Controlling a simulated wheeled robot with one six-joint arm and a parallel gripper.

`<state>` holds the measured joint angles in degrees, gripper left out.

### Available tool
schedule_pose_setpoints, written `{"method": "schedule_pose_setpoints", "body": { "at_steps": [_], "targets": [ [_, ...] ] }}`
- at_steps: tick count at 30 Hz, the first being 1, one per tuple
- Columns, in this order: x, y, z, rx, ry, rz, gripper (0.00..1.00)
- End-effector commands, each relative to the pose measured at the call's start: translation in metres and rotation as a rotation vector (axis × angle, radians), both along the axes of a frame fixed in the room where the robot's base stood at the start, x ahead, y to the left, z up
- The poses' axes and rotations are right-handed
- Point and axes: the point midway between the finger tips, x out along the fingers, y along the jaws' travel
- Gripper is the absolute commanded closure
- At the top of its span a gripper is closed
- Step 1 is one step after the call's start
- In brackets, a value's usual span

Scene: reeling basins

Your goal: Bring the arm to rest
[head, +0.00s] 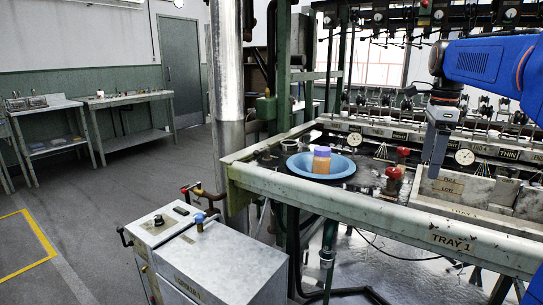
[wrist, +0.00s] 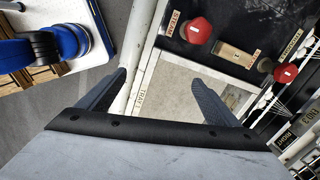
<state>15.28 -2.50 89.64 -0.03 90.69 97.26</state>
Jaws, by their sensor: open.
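My gripper (head: 434,172) hangs from my blue arm at the right of the head view, pointing down above the front part of the Tray 1 bench. In the wrist view my gripper (wrist: 158,82) shows two dark fingers spread apart with nothing between them. Past the fingers are the pale front rail of the bench (wrist: 141,62) and grey floor. In the head view the bench's front rail (head: 330,200) runs below the gripper. I cannot tell the exact height of the fingertips above it.
Red knobs (head: 393,173) stand on the bench left of my gripper; one red knob (wrist: 198,30) is labelled steam. A blue dish (head: 299,168) holds an orange and purple container (head: 321,160). A dial gauge (head: 465,157) stands behind. A grey cabinet (head: 215,262) is front left. Floor is clear at left.

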Motion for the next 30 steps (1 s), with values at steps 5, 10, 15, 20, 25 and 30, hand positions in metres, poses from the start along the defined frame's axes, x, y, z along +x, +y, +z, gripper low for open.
{"method": "schedule_pose_setpoints", "body": {
  "at_steps": [5,10,15,20,25,30],
  "targets": [
    [-0.021,0.016,-0.007,-0.013,-0.026,0.141,0.15],
    [-0.051,0.037,-0.021,-0.037,-0.060,0.347,0.15],
    [-0.093,0.063,-0.046,-0.080,-0.105,0.632,0.15],
    [-0.133,0.084,-0.075,-0.130,-0.144,0.900,0.15],
    [-0.174,0.103,-0.111,-0.196,-0.180,1.184,0.15],
    [-0.215,0.118,-0.153,-0.274,-0.209,1.463,0.15]
  ]
}}
